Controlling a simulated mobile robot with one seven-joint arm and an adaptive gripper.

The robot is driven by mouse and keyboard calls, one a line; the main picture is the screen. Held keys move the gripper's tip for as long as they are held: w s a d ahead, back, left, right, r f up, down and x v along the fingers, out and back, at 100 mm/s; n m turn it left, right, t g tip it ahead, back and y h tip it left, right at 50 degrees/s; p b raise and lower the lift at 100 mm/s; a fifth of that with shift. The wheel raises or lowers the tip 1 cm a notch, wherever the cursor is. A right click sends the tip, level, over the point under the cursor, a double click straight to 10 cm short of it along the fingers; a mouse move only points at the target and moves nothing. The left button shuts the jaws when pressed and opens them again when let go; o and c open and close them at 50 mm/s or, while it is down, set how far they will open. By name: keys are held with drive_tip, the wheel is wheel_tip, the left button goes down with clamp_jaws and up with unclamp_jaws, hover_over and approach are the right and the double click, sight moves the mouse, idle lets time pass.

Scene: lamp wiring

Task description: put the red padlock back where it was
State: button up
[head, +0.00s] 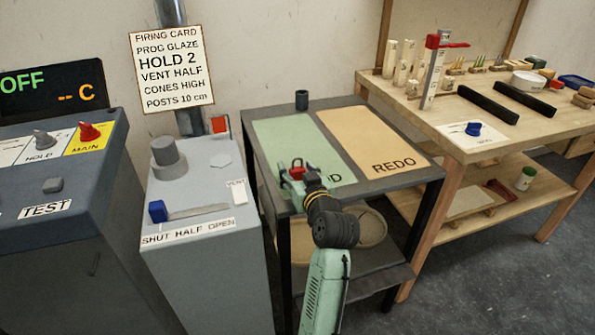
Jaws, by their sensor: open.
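A small red thing with a dark loop on top, which looks like the red padlock (297,173), is at the left front of the green mat (285,136) on the grey table. My gripper (294,180) is right at it, open, with its fingers reaching in from the lower right. Its lower part is partly covered by the fingers. I cannot tell whether they touch it. My arm also covers some lettering on the green mat.
An orange mat marked REDO (372,140) lies to the right. The grey pedestal (208,262) with a blue-ended lever (158,211) is left. A wooden bench (462,142) with posts and bars is right.

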drive_tip(key=shift+r, duration=0.25)
drive_tip(key=b+v, duration=0.2)
drive_tip(key=v, duration=1)
drive_tip(key=shift+a, duration=0.1)
